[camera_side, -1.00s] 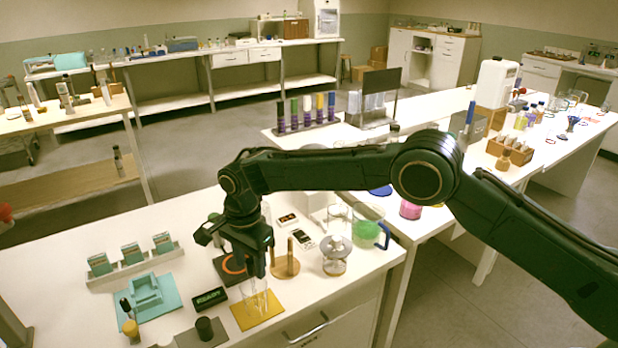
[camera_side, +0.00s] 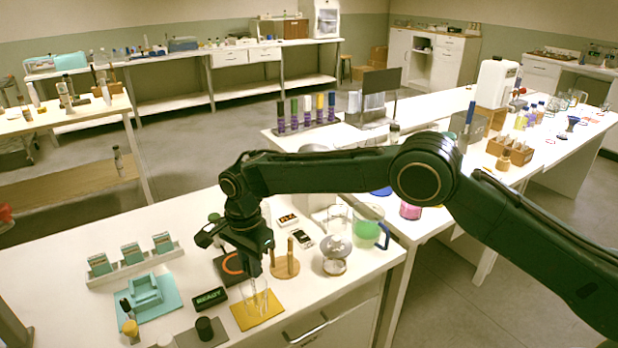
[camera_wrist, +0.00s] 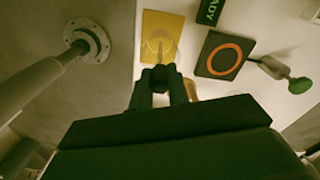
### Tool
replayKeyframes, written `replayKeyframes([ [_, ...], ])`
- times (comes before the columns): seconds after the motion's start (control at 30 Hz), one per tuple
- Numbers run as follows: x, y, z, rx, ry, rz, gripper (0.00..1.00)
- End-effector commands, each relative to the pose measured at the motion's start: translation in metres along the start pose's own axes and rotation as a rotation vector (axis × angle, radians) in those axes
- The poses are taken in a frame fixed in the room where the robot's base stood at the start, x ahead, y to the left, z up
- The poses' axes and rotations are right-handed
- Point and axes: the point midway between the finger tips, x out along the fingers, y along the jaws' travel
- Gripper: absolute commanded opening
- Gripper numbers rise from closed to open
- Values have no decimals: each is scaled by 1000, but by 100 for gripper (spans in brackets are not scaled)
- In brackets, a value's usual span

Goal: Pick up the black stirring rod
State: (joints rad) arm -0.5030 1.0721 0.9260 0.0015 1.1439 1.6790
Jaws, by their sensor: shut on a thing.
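My gripper (camera_side: 254,268) points down over a clear glass beaker (camera_side: 262,303) on the yellow mat (camera_side: 240,318). In the wrist view my gripper (camera_wrist: 160,78) is shut on the black stirring rod (camera_wrist: 160,73), whose dark upper end shows between the fingertips. A thin pale shaft shows ahead of the fingers, over the beaker and the yellow mat (camera_wrist: 151,22). In the side view the rod is hard to tell from the dark fingers and the glass. I cannot tell whether its lower end is inside the beaker.
A wooden stand with pegs (camera_side: 285,268) is close right of my gripper. A black pad with an orange ring (camera_side: 232,265) and a READY sign (camera_side: 210,298) are to the left. A glass vessel (camera_side: 335,262) stands farther right. The bench's front edge is near the yellow mat.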

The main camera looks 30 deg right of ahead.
Motion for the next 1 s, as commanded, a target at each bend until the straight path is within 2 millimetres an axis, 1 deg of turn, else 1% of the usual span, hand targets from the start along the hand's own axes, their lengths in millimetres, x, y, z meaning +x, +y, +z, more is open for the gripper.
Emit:
replayKeyframes([
  [0.27, -4, 0, 0, 0, 0, -1, 1],
  [0.47, -19, -1, 0, 0, 0, -3, 1],
  [0.57, -31, -1, 0, 0, 0, -3, 1],
  [0.77, -68, -1, 0, 0, -1, -5, 1],
  [1.0, -124, -1, 0, 0, -1, -5, 1],
])
